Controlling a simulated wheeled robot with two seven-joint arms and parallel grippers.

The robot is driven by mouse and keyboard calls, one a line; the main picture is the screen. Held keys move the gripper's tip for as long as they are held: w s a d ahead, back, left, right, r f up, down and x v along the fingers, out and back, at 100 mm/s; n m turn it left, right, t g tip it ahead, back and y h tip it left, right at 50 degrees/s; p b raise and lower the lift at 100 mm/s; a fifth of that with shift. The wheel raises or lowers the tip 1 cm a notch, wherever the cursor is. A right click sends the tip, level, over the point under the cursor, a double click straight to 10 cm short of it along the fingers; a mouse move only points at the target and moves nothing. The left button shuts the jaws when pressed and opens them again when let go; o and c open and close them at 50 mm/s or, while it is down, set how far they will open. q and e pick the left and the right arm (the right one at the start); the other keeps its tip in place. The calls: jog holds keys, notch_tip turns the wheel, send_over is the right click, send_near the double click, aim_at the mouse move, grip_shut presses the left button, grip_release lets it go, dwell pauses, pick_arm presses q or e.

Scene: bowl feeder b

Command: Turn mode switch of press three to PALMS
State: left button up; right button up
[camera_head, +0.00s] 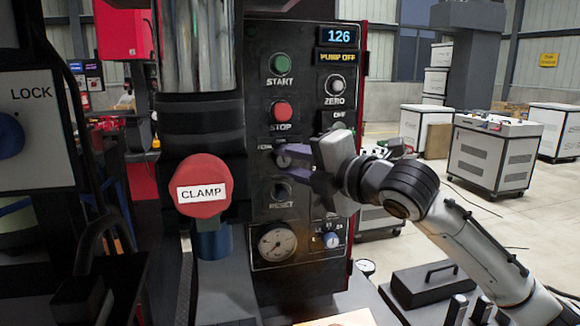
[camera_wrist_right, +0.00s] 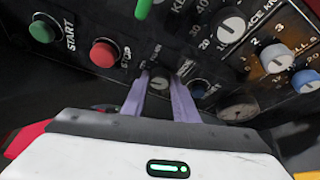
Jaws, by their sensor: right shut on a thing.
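My right gripper (camera_head: 290,157) reaches in from the right to the black control panel (camera_head: 262,101). Its purple fingers are shut on a small grey rotary switch (camera_head: 283,160), below the red STOP button (camera_head: 282,112) and above the blue RESET button (camera_head: 281,192). In the right wrist view the fingers (camera_wrist_right: 160,97) stand on either side of the switch (camera_wrist_right: 160,82). The lettering around the switch is partly hidden and too small to read, so its setting cannot be told. My left gripper is out of view.
A red CLAMP knob (camera_head: 204,186) juts out left of the panel. A LOCK panel (camera_head: 32,120) stands at far left.

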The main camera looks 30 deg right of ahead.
jog(key=m+t+b, duration=0.1)
jog(key=m, duration=0.1)
jog(key=f+m+t+b, duration=0.1)
jog(key=m+b, duration=0.1)
jog(key=m, duration=0.1)
jog(key=m+t+b, duration=0.1)
jog(key=m, duration=0.3)
jog(key=shift+a+t+b, duration=0.1)
jog(key=shift+t+b, duration=0.2)
jog(key=shift+m+t+h+b, duration=0.4)
jog(key=shift+m+h, duration=0.2)
jog(key=shift+m, duration=0.6)
jog(key=shift+m+h, duration=0.3)
jog(key=shift+m, duration=0.4)
jog(key=o, duration=1.1)
jog(key=shift+c, duration=0.2)
